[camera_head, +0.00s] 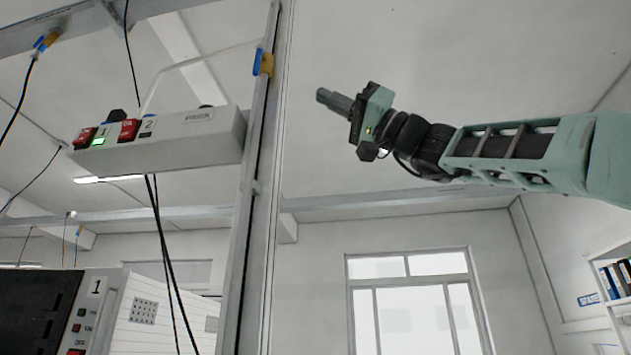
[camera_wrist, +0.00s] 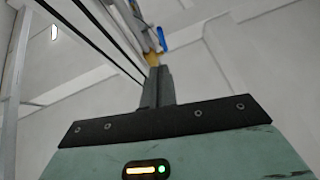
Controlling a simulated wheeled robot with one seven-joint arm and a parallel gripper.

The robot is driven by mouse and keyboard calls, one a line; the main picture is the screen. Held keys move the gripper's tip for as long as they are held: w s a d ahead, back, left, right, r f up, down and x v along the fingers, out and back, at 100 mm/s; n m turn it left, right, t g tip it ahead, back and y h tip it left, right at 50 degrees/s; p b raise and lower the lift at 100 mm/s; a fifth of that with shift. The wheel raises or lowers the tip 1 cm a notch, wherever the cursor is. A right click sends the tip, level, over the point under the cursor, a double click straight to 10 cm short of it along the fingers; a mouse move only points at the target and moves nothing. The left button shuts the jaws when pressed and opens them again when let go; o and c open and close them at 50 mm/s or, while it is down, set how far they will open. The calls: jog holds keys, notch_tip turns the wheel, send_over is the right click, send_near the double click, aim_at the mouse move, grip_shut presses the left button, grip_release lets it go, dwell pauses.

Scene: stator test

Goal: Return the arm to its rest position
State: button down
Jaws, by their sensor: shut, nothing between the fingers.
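My gripper (camera_head: 333,101) is at the end of my green arm, which reaches in from the right side of the head view. Its fingers are shut with nothing between them and point left toward the upright metal post. The gripper is in free air, apart from the post and the control box. In the wrist view the closed fingers (camera_wrist: 158,87) point up and away, above a green housing with an orange bar light and a green light.
A metal post (camera_head: 262,180) stands left of my gripper. A grey control box (camera_head: 190,135) with red switches labelled 1 and 2 is beside it, with hanging cables. A dark panel unit (camera_head: 50,310) is lower left. A window (camera_head: 418,300) and shelf (camera_head: 612,270) are behind. Space around the gripper is clear.

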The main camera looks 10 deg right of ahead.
jog(key=shift+d+f, duration=0.25)
dwell(0.5)
